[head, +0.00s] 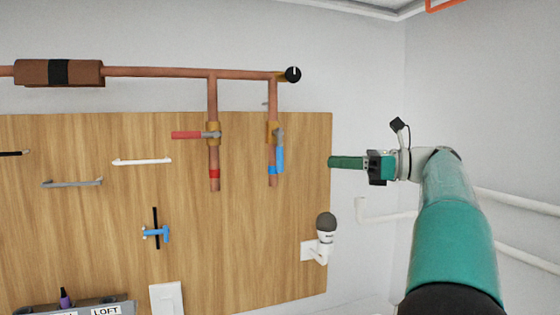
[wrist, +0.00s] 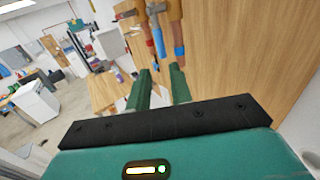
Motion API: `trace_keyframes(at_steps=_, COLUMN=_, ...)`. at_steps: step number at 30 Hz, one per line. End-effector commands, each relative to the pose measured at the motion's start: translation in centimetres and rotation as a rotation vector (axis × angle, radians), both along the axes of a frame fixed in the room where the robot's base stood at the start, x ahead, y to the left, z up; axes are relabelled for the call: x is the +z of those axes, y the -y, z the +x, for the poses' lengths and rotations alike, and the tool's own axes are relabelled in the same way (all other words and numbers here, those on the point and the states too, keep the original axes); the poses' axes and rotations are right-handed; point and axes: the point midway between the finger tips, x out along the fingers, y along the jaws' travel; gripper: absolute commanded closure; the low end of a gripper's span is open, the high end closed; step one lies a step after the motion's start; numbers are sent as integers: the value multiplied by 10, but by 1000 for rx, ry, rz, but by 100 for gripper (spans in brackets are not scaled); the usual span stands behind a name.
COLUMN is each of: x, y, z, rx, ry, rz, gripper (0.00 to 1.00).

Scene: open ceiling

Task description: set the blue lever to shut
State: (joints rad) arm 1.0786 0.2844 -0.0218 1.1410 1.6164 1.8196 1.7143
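The blue lever (head: 280,159) hangs straight down from a grey hub on the brass valve (head: 272,132) of the right copper drop pipe, lying along the pipe. In the wrist view the blue lever (wrist: 158,42) shows beyond the fingertips, beside the pipe with its blue band (wrist: 179,52). My gripper (head: 331,162) has green fingers and points left, to the right of the lever and apart from it. In the wrist view my gripper (wrist: 161,70) shows two fingers with a gap between them and nothing held.
A red lever (head: 187,135) sits level on the left drop pipe. A copper pipe (head: 150,72) with a black knob (head: 293,74) runs above. A white fitting with a grey ball top (head: 326,223) stands below right. Wall space between my gripper and the lever looks clear.

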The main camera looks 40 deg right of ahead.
Motion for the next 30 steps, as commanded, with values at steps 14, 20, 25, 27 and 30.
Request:
trace_keyframes(at_steps=14, x=-1, y=-60, z=65, rx=7, ry=-2, rz=-1, gripper=78)
trace_keyframes(at_steps=20, x=-1, y=-81, z=91, rx=7, ry=-1, rz=-1, gripper=78)
trace_keyframes(at_steps=25, x=-1, y=-89, z=102, rx=5, ry=-2, rz=-1, gripper=78)
trace_keyframes(at_steps=27, x=-1, y=-89, z=103, rx=5, ry=-2, rz=-1, gripper=78)
trace_keyframes(at_steps=30, x=-1, y=-90, z=104, rx=4, ry=-2, rz=-1, gripper=78)
